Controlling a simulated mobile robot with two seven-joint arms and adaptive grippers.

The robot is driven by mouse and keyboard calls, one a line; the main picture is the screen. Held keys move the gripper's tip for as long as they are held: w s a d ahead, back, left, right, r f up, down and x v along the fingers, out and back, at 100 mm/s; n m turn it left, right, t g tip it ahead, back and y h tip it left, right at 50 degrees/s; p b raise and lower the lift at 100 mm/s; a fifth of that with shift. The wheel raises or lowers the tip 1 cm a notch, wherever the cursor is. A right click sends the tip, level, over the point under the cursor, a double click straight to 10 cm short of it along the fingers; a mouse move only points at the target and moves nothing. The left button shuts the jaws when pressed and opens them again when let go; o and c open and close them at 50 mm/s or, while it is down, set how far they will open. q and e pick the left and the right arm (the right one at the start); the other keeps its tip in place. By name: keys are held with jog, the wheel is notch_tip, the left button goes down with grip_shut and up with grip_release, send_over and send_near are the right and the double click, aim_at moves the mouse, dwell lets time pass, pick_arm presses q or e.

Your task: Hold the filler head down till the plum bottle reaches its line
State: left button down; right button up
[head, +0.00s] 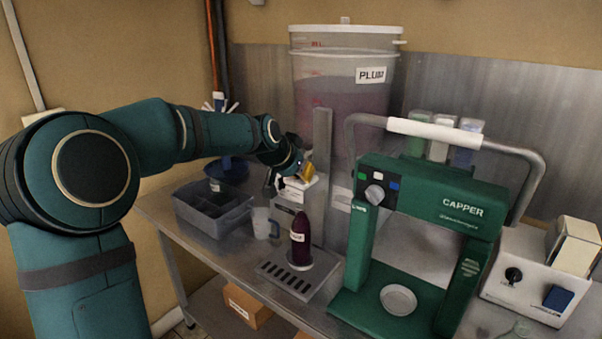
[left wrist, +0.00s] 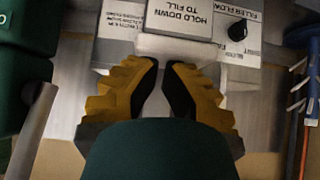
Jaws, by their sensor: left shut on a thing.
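The plum bottle (head: 300,240) stands upright on the slotted drip tray (head: 283,278) under the filler. It looks dark purple nearly to its top, with a white label. Its fill line is too small to make out. The filler head (head: 293,191) is above the bottle; in the left wrist view its plate (left wrist: 186,20) reads "HOLD DOWN TO FILL". My left gripper (head: 300,170) is at the filler head. In the left wrist view its yellow fingers (left wrist: 160,68) are shut on the head's white front lip. My right gripper is out of view.
The large plum bucket (head: 345,95) stands behind the filler. The green capper (head: 430,205) is close on the right. A grey divided bin (head: 212,210) and a clear jug (head: 263,222) are on the left. A filler flow knob (left wrist: 237,31) is beside the plate.

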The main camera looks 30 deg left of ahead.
pick_arm(q)
jog(key=shift+f, duration=0.15)
notch_tip(320, 180, up, 4)
jog(key=p, duration=0.3)
jog(key=v, duration=1)
dwell(0.3)
